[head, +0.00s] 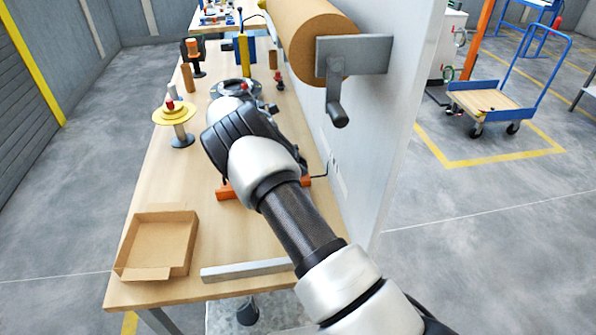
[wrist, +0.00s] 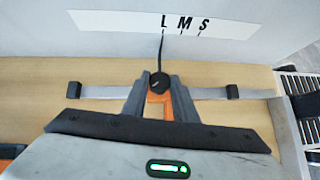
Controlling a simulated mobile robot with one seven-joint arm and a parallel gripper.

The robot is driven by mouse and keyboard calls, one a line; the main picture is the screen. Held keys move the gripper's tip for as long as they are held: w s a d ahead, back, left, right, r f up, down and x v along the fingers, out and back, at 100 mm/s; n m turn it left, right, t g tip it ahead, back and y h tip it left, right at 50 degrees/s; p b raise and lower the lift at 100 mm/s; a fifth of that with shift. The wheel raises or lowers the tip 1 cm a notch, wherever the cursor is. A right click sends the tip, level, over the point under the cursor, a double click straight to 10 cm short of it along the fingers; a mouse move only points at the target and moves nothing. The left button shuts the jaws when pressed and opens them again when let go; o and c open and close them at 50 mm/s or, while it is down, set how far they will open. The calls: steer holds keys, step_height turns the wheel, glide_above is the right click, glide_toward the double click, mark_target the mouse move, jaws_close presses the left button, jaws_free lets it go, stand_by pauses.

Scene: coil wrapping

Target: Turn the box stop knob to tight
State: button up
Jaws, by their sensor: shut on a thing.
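In the wrist view a small black round knob (wrist: 158,81) sits between the two grey fingertips of my gripper (wrist: 159,86), which is shut on it. A thin black line runs up from the knob towards the L mark on a white strip (wrist: 165,24) lettered L, M, S. I cannot tell whether it is a pointer or a cable. A metal rail (wrist: 100,92) with black blocks (wrist: 73,90) (wrist: 232,91) runs either side of the knob. In the head view my arm hides the knob and fingertips.
An open cardboard box (head: 158,243) lies at the table's near left. A yellow disc stand (head: 174,113) is at left, and orange parts (head: 225,190) show beside my arm. A large brown roll with a crank (head: 337,112) is mounted on the white wall panel (head: 392,130) at right.

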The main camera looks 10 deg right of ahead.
steer(key=shift+w+f+m+g+b, duration=0.1)
steer(key=shift+m+g+b, duration=0.7)
steer(key=shift+m+b, duration=0.2)
steer(key=o, duration=1.1)
step_height(320, 180, up, 10)
steer(key=shift+r, duration=0.2)
